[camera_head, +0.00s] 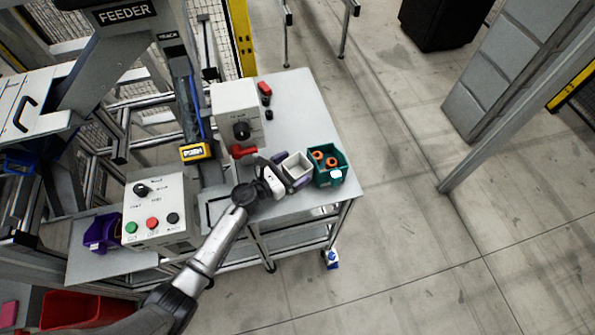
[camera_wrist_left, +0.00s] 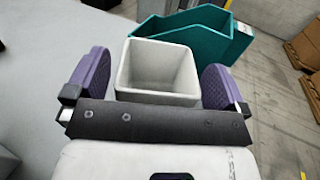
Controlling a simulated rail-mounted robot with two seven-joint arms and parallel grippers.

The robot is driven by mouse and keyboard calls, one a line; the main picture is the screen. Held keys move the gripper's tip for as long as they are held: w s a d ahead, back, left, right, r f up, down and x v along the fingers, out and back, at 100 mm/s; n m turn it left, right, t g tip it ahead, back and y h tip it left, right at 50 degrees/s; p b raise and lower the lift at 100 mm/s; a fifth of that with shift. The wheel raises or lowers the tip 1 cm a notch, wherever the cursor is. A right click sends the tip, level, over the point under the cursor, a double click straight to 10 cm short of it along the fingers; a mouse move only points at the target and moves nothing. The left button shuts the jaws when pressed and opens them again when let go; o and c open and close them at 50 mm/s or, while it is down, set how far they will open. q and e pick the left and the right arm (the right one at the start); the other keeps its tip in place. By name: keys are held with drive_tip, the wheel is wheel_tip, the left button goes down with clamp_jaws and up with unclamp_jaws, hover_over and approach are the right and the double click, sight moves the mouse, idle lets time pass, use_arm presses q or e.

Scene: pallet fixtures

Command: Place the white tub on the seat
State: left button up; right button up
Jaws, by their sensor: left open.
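The white tub (camera_head: 297,166) stands on the grey table beside the teal bin. It is square and open-topped, and it looks empty in the left wrist view (camera_wrist_left: 160,68). My left gripper (camera_head: 284,175) is open at the tub. In the left wrist view its two purple finger pads (camera_wrist_left: 157,84) stand on either side of the tub, with the right pad close to it. I cannot tell whether either pad touches. A dark-outlined rectangle (camera_head: 208,212) lies on the table left of my gripper; I cannot tell whether it is the seat. My right gripper is not in view.
The teal bin (camera_head: 316,181) with orange items stands right of the tub. A grey control box (camera_head: 228,103) stands behind, and a button box (camera_head: 155,190) is at left. The table (camera_head: 305,112) is mostly clear behind the tub.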

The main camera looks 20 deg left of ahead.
use_arm(q)
drive_tip(key=shift+x, duration=0.95)
drive_tip(key=shift+c, duration=0.3)
drive_tip(key=c, duration=0.9)
drive_tip(key=shift+o, duration=0.2)
